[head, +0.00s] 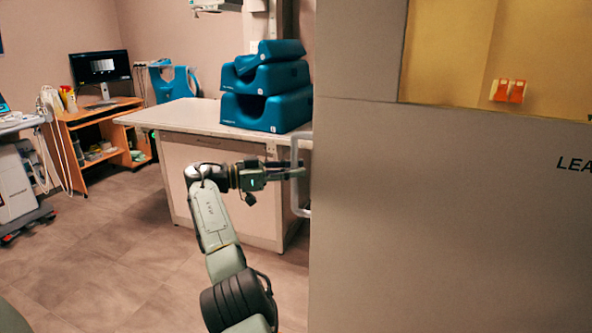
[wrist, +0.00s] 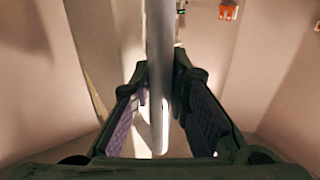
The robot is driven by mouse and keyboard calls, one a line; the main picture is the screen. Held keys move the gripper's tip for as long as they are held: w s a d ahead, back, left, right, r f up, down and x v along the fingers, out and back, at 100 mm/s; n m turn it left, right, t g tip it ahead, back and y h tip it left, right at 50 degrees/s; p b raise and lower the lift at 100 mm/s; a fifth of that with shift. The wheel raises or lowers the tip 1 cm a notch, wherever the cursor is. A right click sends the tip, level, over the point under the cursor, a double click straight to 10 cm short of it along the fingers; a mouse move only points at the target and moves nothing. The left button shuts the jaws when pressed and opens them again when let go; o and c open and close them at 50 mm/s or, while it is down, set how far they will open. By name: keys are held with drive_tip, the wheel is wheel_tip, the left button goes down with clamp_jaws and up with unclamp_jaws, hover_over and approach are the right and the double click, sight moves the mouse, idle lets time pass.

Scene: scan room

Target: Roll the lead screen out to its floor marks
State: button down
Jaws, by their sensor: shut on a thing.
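The lead screen (head: 440,220) is a tall grey panel filling the right of the head view, with a yellow window (head: 447,50) at the top and partial lettering "LEA". A pale vertical bar handle (head: 296,190) stands out from its left edge. My gripper (head: 296,170) reaches in from the left and is shut on this handle at about mid-height. In the wrist view the handle (wrist: 159,50) runs upright between the two fingers of my gripper (wrist: 160,100). The floor marks and the screen's base are not in view.
A white-topped cabinet (head: 215,190) with stacked teal cushions (head: 265,105) stands close behind my gripper. A wooden desk (head: 95,125) with a monitor and a medical cart (head: 20,185) are at the far left. The tiled floor (head: 110,255) at left front is clear.

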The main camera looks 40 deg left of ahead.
sight(420, 194)
drive_tip(key=shift+w+d+r, duration=0.1)
drive_tip(key=shift+d+r, duration=0.05)
drive_tip(key=c, duration=1.8)
unclamp_jaws()
drive_tip(key=shift+o, duration=1.3)
drive_tip(key=shift+d+f, duration=0.1)
drive_tip(key=shift+f, duration=0.1)
drive_tip(key=w+d+b, duration=0.3)
drive_tip(key=d, duration=0.7)
drive_tip(key=w+d+b, duration=0.3)
drive_tip(key=d, duration=0.7)
drive_tip(key=w+d+b, duration=0.4)
drive_tip(key=d, duration=0.7)
drive_tip(key=shift+d, duration=0.1)
